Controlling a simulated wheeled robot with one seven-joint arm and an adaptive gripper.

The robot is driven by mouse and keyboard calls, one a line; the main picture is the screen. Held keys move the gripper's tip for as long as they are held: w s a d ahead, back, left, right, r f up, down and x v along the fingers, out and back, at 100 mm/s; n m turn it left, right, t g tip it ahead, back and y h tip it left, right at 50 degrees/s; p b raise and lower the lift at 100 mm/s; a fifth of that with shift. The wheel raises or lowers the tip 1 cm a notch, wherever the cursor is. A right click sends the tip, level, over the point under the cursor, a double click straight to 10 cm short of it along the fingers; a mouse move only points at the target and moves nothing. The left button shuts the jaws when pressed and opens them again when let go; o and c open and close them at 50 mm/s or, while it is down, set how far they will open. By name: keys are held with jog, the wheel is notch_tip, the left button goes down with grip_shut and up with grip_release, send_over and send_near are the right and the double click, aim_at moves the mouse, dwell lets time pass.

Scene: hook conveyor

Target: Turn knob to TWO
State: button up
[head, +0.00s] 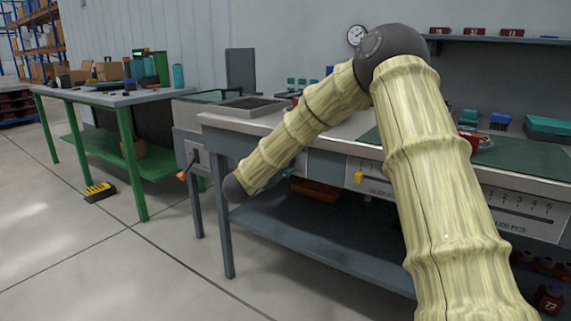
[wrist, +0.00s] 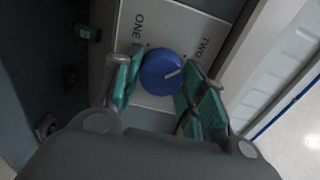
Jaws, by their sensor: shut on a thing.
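The round blue knob (wrist: 161,70) is on a white plate (wrist: 184,24) in the wrist view. The word ONE is printed at the plate's upper left and TWO at its right. The knob's white mark lies right of its middle and points right and slightly up, roughly toward the TWO side. My gripper (wrist: 158,88) has its teal-padded fingers on either side of the knob, shut on it. In the head view my arm reaches down at the bench's front left; the gripper and knob cannot be made out there.
A grey workbench (head: 300,248) with a lower shelf stands in front of me. An orange-tipped lever (head: 183,175) sticks out at its left end. A green-legged table (head: 130,97) stands to the left, with a yellow item (head: 98,191) on the floor by it.

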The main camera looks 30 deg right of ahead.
jog(key=shift+f, duration=0.15)
jog(key=o, duration=1)
jog(key=shift+o, duration=0.2)
jog(key=v, duration=1.2)
